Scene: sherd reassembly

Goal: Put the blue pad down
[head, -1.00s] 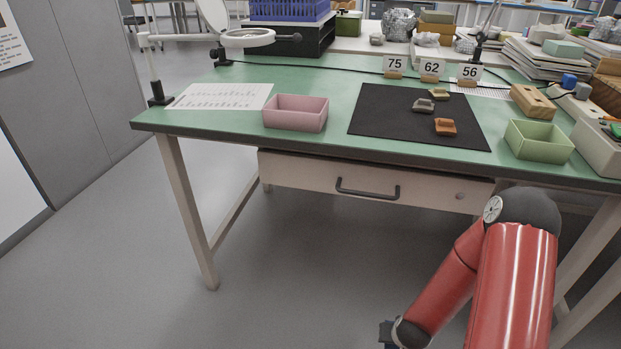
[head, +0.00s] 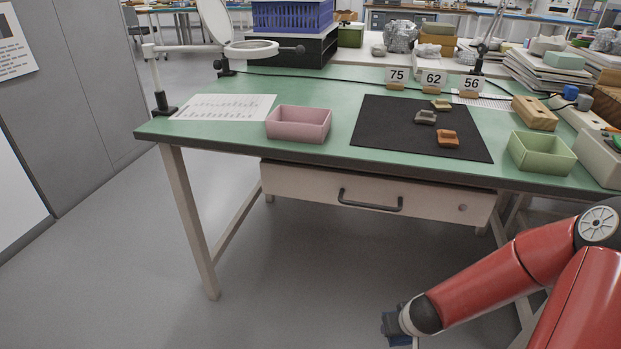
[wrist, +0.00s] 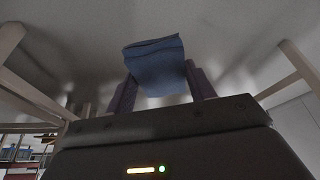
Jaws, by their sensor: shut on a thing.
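The blue pad (wrist: 157,68) is held between the two fingers of my gripper (wrist: 160,88) in the wrist view, with grey floor behind it. In the head view my gripper is at the bottom, low in front of the table, and mostly cut off by the lower edge. A small dark blue patch (head: 396,328) shows beside my wrist there; I cannot tell whether it is pad or gripper. My gripper is below the level of the tabletop (head: 330,85).
On the green table stand a pink bin (head: 299,124), a black mat (head: 385,142) with several sherds, a green bin (head: 541,153), a wooden block (head: 534,113) and number cards (head: 433,79). A white printed sheet (head: 222,107) lies at left. A closed drawer (head: 300,184) hangs below the front edge.

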